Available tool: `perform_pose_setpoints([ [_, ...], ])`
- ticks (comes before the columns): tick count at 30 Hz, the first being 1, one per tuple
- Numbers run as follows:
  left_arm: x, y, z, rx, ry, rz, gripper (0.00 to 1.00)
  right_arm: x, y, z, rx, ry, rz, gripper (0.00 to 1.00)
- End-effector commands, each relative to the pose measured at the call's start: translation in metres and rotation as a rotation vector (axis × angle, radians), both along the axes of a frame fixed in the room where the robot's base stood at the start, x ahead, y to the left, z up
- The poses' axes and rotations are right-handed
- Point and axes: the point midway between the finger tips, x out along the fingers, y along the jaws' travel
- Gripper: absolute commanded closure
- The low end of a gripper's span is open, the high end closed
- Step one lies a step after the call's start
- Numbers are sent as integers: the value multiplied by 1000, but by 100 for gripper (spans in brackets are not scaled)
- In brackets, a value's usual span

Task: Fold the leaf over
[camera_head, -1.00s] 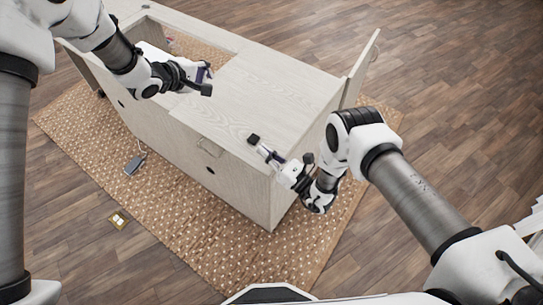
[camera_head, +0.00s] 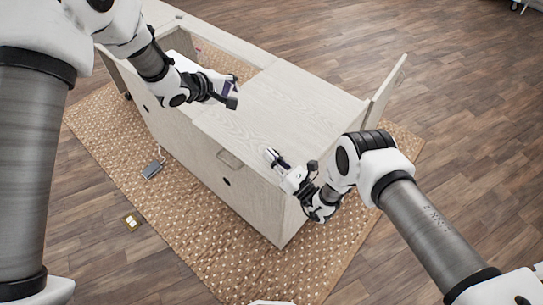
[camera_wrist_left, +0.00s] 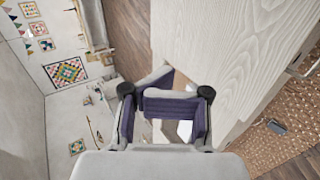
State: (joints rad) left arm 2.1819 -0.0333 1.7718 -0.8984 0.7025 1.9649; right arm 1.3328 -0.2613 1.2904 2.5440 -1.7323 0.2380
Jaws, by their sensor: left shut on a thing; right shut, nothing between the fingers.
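The sewing cabinet (camera_head: 235,195) has a pale wood panel (camera_head: 290,105) lying flat over the right part of its top; I take this to be the leaf. It also shows in the left wrist view (camera_wrist_left: 235,50). My left gripper (camera_head: 230,97) is at the panel's left edge, beside the opening. My right gripper (camera_head: 272,155) is shut and empty near the cabinet's front right top edge.
An upright board (camera_head: 385,90) stands at the cabinet's right end. The open well (camera_head: 230,65) is at the left of the top. A handle (camera_head: 229,160) is on the front. A patterned rug (camera_head: 200,235) lies below, with a dark pedal (camera_head: 153,168) on it.

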Motion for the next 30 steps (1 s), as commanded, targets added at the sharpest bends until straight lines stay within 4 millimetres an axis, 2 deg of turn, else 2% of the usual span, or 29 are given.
perform_pose_setpoints([
  [24, 0, 0, 0, 0, 0, 0, 100, 0, 0, 0, 0, 0, 0, 100],
  [25, 0, 0, 0, 0, 0, 0, 85, 0, 0, 0, 0, 0, 0, 100],
  [27, 0, 0, 0, 0, 0, 0, 66, 0, 0, 0, 0, 0, 0, 100],
  [30, 0, 0, 0, 0, 0, 0, 66, 0, 0, 0, 0, 0, 0, 100],
])
